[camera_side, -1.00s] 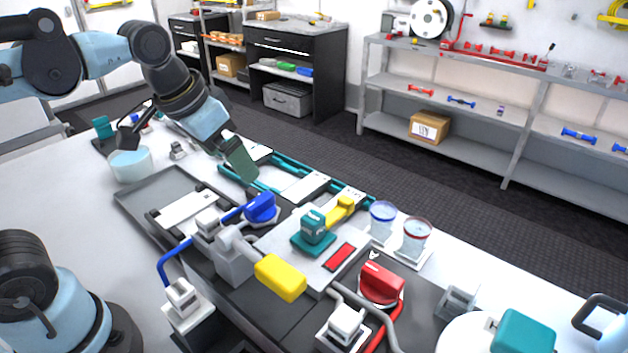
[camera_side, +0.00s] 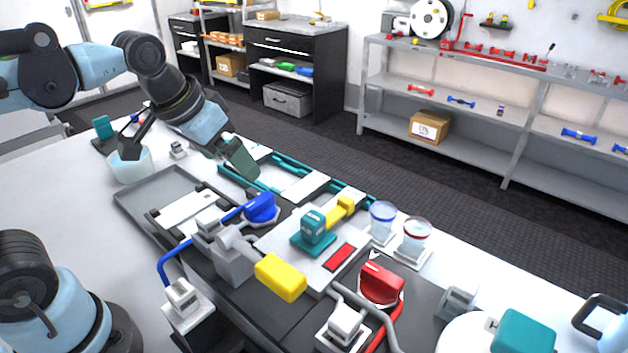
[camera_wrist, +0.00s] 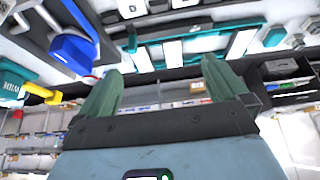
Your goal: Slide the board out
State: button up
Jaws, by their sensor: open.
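My gripper (camera_side: 238,158) hangs tilted near the left end of a teal-railed frame (camera_side: 285,162). Its green fingers are spread apart in the wrist view (camera_wrist: 160,88), with nothing between them. In the wrist view, the teal frame (camera_wrist: 145,42) with white panels lies beyond the fingertips. Contact between fingers and frame cannot be told. A white flat panel (camera_side: 306,188) lies across the rails. A second white plate (camera_side: 186,208) lies between dark rails in a grey tray, left of the frame. Which of these is the board cannot be told.
A blue knob (camera_side: 261,207), yellow handle (camera_side: 281,277), teal block (camera_side: 313,226) and red knob (camera_side: 381,283) crowd the unit right of the tray. Two clear cups (camera_side: 383,219) stand behind. A pale cup (camera_side: 131,165) stands at left. The table's left front is clear.

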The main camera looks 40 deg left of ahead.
jog(key=shift+r, duration=0.25)
jog(key=shift+w+d, duration=0.15)
jog(key=c, duration=0.4)
jog(key=shift+w+d+r+g, duration=0.1)
jog(key=shift+w+d+g, duration=0.05)
jog(key=shift+w+g, duration=0.15)
jog(key=shift+c, duration=1.2)
jog(key=shift+g, duration=0.9)
jog(key=w, duration=0.1)
jog(key=w+d, duration=0.2)
jog(key=shift+w+r, duration=0.1)
jog(key=shift+w, duration=0.25)
jog(key=c, duration=0.4)
jog(key=w+d+f+g, duration=0.3)
jog(key=w+d, duration=0.1)
jog(key=w, duration=0.2)
jog(key=f, duration=1.2)
jog(key=shift+s+d+f, duration=0.15)
jog(key=shift+d+f, duration=0.05)
jog(key=shift+f, duration=0.05)
jog(key=shift+c, duration=0.3)
